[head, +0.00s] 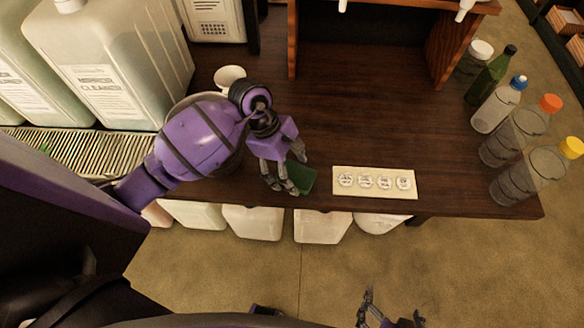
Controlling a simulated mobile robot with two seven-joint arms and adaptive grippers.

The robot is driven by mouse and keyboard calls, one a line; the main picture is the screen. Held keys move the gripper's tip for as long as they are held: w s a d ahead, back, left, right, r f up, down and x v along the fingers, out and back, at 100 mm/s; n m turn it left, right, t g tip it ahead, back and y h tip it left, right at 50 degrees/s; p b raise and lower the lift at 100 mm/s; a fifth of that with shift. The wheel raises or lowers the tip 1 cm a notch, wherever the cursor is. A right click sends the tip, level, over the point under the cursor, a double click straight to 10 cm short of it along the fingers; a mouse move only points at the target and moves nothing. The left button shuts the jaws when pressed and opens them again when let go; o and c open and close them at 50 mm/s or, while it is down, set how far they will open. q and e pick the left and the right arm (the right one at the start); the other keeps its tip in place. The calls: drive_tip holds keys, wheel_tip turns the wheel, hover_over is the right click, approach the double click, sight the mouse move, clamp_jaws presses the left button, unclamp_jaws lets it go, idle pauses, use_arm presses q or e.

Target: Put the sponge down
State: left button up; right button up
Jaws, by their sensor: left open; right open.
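The green sponge (302,178) lies at the front part of the dark wooden table, left of a pale card. My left gripper (284,186) is right over the sponge's left side, its fingers pointing down and to the front. The fingers are open and hide part of the sponge. I cannot tell whether they still touch it. My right gripper (380,312) is at the bottom edge of the head view, over the floor, open and apart from the table.
The pale card (374,182) with several round marks lies on the table (350,110). Several bottles (500,103) line the right edge. Large cleaner canisters (110,60) stand at the left beside a ribbed strip. A white cup (229,77) is behind my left arm. The table's middle is clear.

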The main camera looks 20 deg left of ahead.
use_arm(q)
drive_tip(key=shift+r, duration=0.25)
drive_tip(key=v, duration=1.1)
drive_tip(key=shift+a+r, duration=0.15)
drive_tip(key=shift+r, duration=0.25)
